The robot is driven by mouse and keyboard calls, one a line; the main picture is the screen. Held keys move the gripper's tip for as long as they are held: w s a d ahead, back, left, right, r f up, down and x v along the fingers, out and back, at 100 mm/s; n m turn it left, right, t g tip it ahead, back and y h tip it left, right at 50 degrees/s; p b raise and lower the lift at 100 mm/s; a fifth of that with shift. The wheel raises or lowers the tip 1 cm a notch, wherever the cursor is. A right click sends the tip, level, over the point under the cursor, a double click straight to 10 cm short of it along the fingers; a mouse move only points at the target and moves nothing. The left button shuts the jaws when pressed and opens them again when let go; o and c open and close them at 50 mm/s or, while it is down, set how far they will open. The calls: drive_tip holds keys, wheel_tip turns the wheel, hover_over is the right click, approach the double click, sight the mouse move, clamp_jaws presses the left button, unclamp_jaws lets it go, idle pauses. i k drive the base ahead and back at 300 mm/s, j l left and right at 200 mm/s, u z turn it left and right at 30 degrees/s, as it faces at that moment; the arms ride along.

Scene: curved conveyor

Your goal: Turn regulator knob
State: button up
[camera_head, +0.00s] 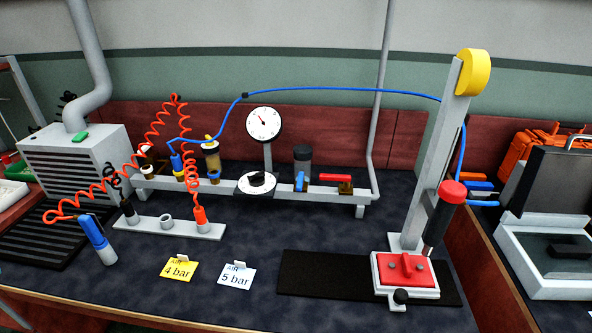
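The regulator knob (257,179) is a round black knob ringed by a pale dial plate, in the middle of the grey rail (325,196). A white pressure gauge (264,123) stands on a post just behind it; its needle points to the upper left. A yellow card (179,269) reading "4 bar" and a white card (237,275) reading "5 bar" stand on the bench in front. The dial marks are too small to read. My gripper is not in this view.
Dark bench top (255,232) lies clear in front of the knob. Coiled red hoses (174,125) hang at the left, and a blue hose (340,90) arches overhead. A red-handled valve (335,178) is right of the knob. A tall grey press column (436,145) stands farther right.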

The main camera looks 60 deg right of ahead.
sight(257, 179)
drive_tip(key=k+l, duration=0.15)
drive_tip(key=l, duration=0.2)
drive_tip(key=k+l, duration=0.15)
drive_tip(key=l, duration=0.2)
drive_tip(key=k+l, duration=0.15)
drive_tip(key=l, duration=0.2)
drive_tip(key=k+l, duration=0.15)
drive_tip(key=l, duration=0.2)
drive_tip(key=u, duration=0.05)
